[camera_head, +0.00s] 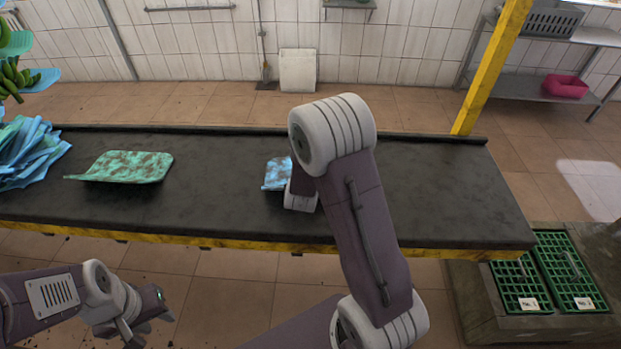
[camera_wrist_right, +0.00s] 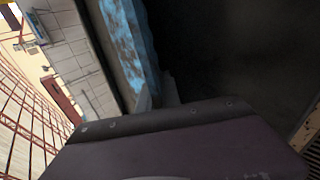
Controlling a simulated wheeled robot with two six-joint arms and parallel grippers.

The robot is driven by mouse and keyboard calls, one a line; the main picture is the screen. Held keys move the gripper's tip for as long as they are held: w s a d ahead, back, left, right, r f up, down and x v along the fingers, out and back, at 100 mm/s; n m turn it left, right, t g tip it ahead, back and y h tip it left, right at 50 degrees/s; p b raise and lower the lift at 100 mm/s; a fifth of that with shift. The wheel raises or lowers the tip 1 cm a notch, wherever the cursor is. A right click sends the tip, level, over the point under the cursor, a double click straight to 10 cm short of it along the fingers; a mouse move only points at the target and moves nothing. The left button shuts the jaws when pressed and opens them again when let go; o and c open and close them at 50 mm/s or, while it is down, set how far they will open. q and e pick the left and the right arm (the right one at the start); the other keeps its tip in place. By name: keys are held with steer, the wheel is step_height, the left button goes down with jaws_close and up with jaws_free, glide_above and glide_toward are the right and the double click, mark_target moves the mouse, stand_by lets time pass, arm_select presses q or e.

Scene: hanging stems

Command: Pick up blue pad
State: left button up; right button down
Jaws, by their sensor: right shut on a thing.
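The blue pad (camera_head: 276,173), mottled with brown, shows at the middle of the dark table in the camera_head view. My right arm hides its right part. In the right wrist view the blue pad (camera_wrist_right: 130,42) stands edge-on at the fingertips. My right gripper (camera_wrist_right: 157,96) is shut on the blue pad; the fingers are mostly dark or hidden. I cannot tell whether the pad is clear of the table. My left gripper (camera_head: 148,322) is low at the left, in front of the table, empty, with its fingers apart.
A green mottled pad (camera_head: 125,167) lies on the dark table (camera_head: 440,200) to the left. Blue sheets (camera_head: 28,152) and green bananas (camera_head: 12,80) are at the far left. Green crates (camera_head: 566,270) stand at the right. A yellow post (camera_head: 490,70) rises behind the table.

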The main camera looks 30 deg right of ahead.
step_height(320, 180, up, 4)
steer(key=shift+f+p, duration=0.1)
steer(key=shift+p, duration=1.15)
steer(key=s+d+r, duration=0.2)
steer(key=d+r, duration=0.5)
steer(key=d, duration=0.4)
steer(key=shift+s+d, duration=0.2)
steer(key=shift+s, duration=0.2)
